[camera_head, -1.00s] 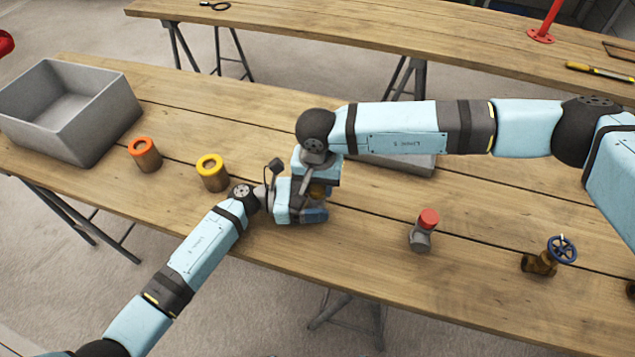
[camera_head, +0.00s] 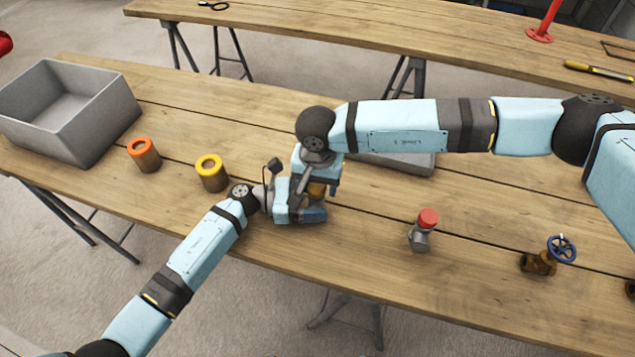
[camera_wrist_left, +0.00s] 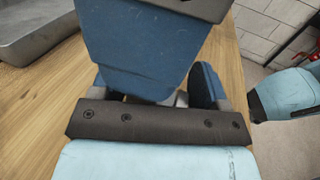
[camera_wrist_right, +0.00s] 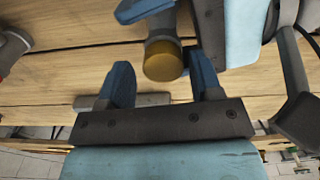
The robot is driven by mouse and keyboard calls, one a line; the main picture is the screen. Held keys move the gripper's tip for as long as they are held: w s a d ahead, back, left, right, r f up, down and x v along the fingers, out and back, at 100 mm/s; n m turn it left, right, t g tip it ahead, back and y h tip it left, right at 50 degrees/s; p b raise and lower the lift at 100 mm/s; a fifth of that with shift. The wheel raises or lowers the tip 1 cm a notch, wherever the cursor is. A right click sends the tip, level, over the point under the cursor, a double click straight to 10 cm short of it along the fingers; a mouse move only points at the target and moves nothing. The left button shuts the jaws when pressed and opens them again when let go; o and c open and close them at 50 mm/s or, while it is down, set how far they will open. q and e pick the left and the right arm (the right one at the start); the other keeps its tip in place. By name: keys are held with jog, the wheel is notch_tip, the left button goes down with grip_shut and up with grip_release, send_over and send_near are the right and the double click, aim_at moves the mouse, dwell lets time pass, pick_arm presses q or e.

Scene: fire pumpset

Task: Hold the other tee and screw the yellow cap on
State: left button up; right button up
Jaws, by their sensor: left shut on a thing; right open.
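The yellow cap (camera_wrist_right: 165,60) sits at the end of a grey tee (camera_wrist_right: 160,22) in the right wrist view. It shows only partly in the head view (camera_head: 316,189), between my grippers. My left gripper (camera_head: 316,212) is shut on this tee, low over the near table; a blue finger of it crosses the tee in the right wrist view. My right gripper (camera_wrist_right: 160,62) is open, its fingers apart on either side of the cap, with gaps visible. Another grey tee (camera_head: 420,238) with a red cap (camera_head: 428,218) stands to the right. The left wrist view mostly hides the held tee.
A grey bin (camera_head: 115,118) stands at the left end. An orange-rimmed cup (camera_head: 145,158) and a yellow-rimmed cup (camera_head: 212,177) stand near my left arm. A brass valve with a blue handwheel (camera_head: 562,249) is at right. A grey tray (camera_head: 410,163) lies behind my right arm.

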pick_arm(q)
jog(key=shift+s+f, duration=0.1)
jog(key=shift+f, duration=0.05)
pick_arm(e)
notch_tip(320, 180, up, 4)
jog(key=shift+a+r, duration=0.1)
jog(key=shift+a, duration=0.05)
jog(key=o, duration=0.6)
jog(key=shift+c, duration=0.2)
notch_tip(320, 180, up, 12)
jog(key=shift+s, duration=0.2)
pick_arm(q)
jog(key=o, duration=1.8)
jog(key=a+b, duration=0.2)
jog(key=a, duration=1)
jog(key=shift+a, duration=0.9)
pick_arm(e)
jog(key=shift+f, duration=1.2)
